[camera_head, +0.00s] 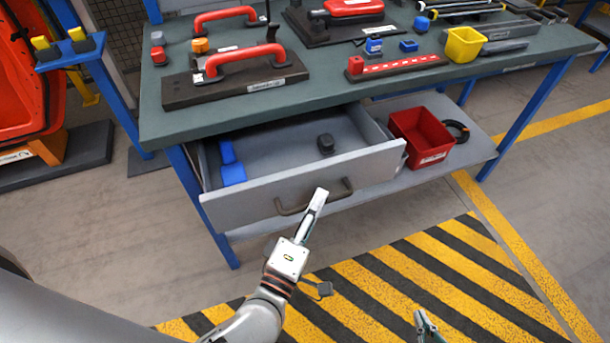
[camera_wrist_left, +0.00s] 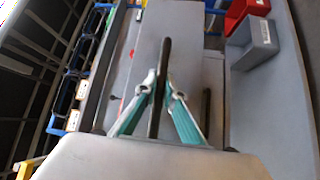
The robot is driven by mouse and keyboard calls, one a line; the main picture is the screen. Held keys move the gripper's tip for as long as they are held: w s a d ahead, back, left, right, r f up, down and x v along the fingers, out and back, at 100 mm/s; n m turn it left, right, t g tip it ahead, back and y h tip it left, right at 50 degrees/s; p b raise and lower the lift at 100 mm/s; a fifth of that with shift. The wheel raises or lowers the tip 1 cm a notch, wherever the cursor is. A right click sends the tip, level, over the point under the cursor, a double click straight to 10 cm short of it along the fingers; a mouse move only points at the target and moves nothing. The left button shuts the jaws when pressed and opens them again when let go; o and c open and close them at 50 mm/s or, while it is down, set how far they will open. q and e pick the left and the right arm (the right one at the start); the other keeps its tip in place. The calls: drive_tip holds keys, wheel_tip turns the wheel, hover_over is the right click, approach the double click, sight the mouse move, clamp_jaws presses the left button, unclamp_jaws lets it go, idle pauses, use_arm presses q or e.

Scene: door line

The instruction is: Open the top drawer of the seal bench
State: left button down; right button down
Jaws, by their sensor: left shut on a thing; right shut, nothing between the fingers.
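The seal bench (camera_head: 150,120) has a green-grey worktop and blue legs. Its grey top drawer (camera_head: 245,207) is pulled out well from under the worktop, with its inside showing. My left gripper (camera_head: 319,196) is shut on the dark bar handle (camera_head: 290,209) of the drawer front. In the left wrist view the handle (camera_wrist_left: 166,52) runs between the two fingers (camera_wrist_left: 161,92). My right gripper (camera_head: 424,322) is shut and empty at the bottom edge of the head view, apart from the bench; only part of it shows.
Blue pieces (camera_head: 230,165) and a dark object (camera_head: 326,144) lie in the drawer. A red bin (camera_head: 420,138) stands on the lower shelf to the right. Tools with red handles and a yellow cup (camera_head: 464,44) sit on the worktop. The striped floor (camera_head: 440,280) in front is clear.

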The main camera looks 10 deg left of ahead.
use_arm(q)
drive_tip(key=s+d, duration=0.3)
drive_tip(key=s, duration=0.2)
drive_tip(key=shift+s+d, duration=0.15)
drive_tip(key=shift+d, duration=0.15)
drive_tip(key=c, duration=2.1)
unclamp_jaws()
drive_tip(key=shift+c, duration=0.2)
drive_tip(key=v, duration=0.7)
drive_tip(key=shift+s, duration=0.25)
